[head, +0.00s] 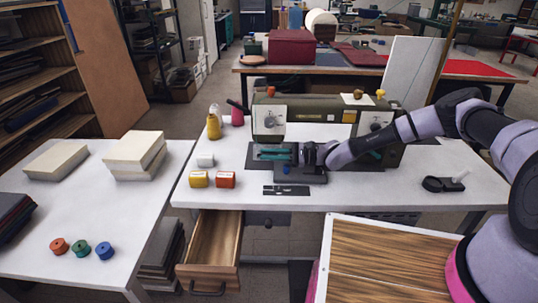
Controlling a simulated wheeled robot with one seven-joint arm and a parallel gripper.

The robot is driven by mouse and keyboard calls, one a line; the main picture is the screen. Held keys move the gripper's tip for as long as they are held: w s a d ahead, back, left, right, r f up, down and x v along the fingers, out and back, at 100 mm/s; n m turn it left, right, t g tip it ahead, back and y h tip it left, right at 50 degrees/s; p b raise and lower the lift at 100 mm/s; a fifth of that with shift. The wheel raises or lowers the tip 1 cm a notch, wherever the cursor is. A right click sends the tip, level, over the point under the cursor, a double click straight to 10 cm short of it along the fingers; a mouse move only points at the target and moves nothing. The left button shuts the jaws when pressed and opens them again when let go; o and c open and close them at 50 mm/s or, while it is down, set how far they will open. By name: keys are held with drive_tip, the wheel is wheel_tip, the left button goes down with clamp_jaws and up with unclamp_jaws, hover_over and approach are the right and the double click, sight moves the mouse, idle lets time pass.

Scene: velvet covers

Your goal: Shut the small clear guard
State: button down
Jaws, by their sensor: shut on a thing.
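An olive-green machine (330,114) with two pale dial plates stands at the back of the white table. A low dark bed with teal strips (271,154) lies in front of its left side. My gripper (308,155) has come in from the right along the machine's front and is shut just right of these strips, low over a dark block (300,174) with a blue button. It is shut on a small part at the machine, taken to be the small clear guard. The guard's outline and angle cannot be made out; the gripper hides that spot.
A yellow spool (199,179), an orange spool (226,180) and a white one (205,160) stand left of the machine. A flat dark tool (286,190) lies in front. An open wooden drawer (211,246) juts out below. The table's right front is mostly clear.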

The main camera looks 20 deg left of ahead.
drive_tip(key=shift+s+f, duration=0.1)
drive_tip(key=shift+f, duration=0.05)
drive_tip(key=c, duration=0.9)
unclamp_jaws()
